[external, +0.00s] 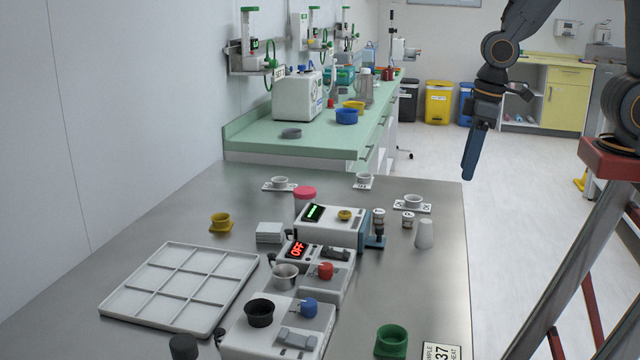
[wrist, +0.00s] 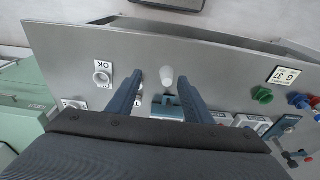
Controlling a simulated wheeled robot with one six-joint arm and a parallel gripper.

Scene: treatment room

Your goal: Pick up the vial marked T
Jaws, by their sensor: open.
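Two small vials with pale labels are near the right side of the steel table in the external view. One vial (external: 408,218) stands on the tabletop in front of a card with a white cup. The other vial (external: 379,216) is at the blue holder on the end of a white device. I cannot read a T on either. My gripper (external: 468,172) hangs open and empty, above and to the right of the table. In the wrist view my gripper (wrist: 162,80) has its fingers apart; one vial (wrist: 138,101) shows partly beside the left finger.
A white cone (external: 424,234) stands near the table edge, close to the vials. White devices (external: 318,228) with displays and knobs line the middle. A divided tray (external: 180,285) lies left, a green cup (external: 391,341) in front.

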